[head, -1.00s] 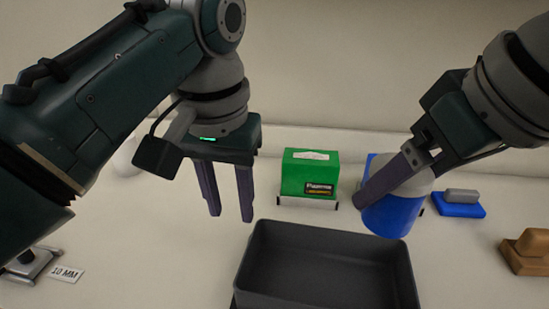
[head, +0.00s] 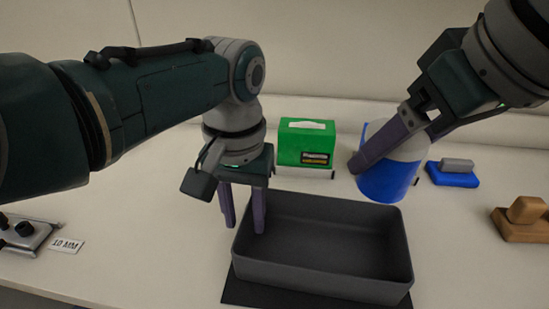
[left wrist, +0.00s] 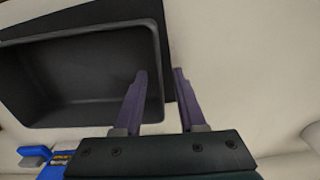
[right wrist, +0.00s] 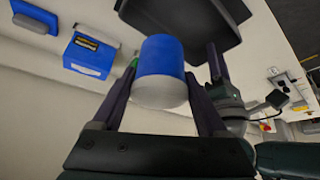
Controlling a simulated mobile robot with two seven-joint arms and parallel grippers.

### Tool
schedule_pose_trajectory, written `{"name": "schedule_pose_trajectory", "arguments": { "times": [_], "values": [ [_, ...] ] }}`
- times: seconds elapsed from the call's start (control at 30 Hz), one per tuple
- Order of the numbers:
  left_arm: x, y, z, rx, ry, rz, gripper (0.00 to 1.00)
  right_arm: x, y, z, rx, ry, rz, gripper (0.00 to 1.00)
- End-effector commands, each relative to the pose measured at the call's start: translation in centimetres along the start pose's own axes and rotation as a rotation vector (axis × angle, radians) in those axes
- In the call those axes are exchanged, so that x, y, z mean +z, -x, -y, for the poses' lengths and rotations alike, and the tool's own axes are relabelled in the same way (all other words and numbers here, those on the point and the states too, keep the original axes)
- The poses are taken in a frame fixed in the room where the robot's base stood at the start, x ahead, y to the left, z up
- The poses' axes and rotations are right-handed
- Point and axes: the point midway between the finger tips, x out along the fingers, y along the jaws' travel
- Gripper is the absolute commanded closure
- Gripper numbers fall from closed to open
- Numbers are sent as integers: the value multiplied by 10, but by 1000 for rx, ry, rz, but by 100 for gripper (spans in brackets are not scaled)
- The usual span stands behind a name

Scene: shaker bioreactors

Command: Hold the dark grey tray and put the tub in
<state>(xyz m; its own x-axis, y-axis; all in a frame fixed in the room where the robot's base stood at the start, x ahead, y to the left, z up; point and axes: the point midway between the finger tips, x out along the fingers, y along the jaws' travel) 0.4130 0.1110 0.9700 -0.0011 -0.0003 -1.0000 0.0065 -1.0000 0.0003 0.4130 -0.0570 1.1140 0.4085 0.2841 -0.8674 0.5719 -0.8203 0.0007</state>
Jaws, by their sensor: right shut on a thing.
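The dark grey tray (head: 325,270) stands empty on the table at the front centre. It also shows in the left wrist view (left wrist: 60,118). My left gripper (head: 245,228) is open at the tray's left end, pointing down. In the left wrist view its fingers (left wrist: 160,72) are apart, one inside the tray and one outside, with the end wall between them. The tub (head: 388,182), blue with a whitish part, is held in my right gripper (head: 358,168) behind the tray's right end. In the right wrist view the tub (right wrist: 162,70) sits between both fingers.
A dark mat (head: 270,295) lies under the tray. A green box (head: 305,146) stands behind it, and a blue box (right wrist: 88,55) is beside that. A blue-based block (head: 453,175) and a brown one (head: 522,220) lie at right. A metal device (head: 22,232) and "10 MM" label (head: 67,246) are at left.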

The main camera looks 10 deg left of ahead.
Motion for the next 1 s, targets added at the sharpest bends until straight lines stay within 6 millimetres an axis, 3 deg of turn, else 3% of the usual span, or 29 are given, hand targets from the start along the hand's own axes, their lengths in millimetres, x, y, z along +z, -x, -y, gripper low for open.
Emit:
{"name": "schedule_pose_trajectory", "arguments": {
  "times": [0.5, 0.83, 1.0],
  "values": [
    [0, -10, 0, 0, 0, -2, 61, 0, 0, 0, 0, 0, -1, 85],
    [0, -10, 0, 0, 0, -1, 98, 0, 0, 0, 0, 0, -1, 85],
    [0, -10, 0, 0, 0, -1, 100, 0, 0, 0, 0, 0, -1, 85]
  ]
}}
